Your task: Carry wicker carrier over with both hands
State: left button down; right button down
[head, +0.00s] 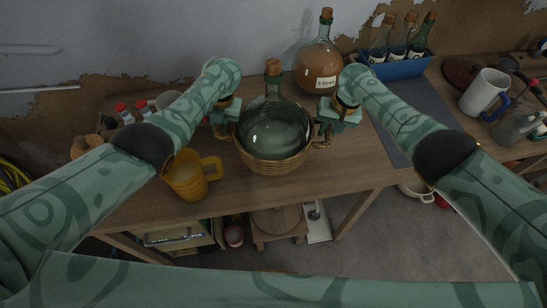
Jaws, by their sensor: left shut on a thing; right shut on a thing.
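The wicker carrier (273,164) is a round woven basket at the middle of the wooden table. A clear glass demijohn (273,129) with a cork stands upright in it. My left gripper (231,134) is shut on the carrier's left side. My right gripper (322,136) is shut on its right side. The fingertips are small and partly hidden. I cannot tell whether the carrier's base touches the tabletop.
A yellow mug (186,177) stands close to the left of the carrier. An amber demijohn (318,69) stands behind it. A blue crate (397,66) with bottles is at the back right, beyond a grey mat (412,110). A white mug (484,94) stands far right.

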pick_arm(q)
jog(key=shift+w, duration=0.15)
pick_arm(e)
jog(key=shift+w, duration=0.15)
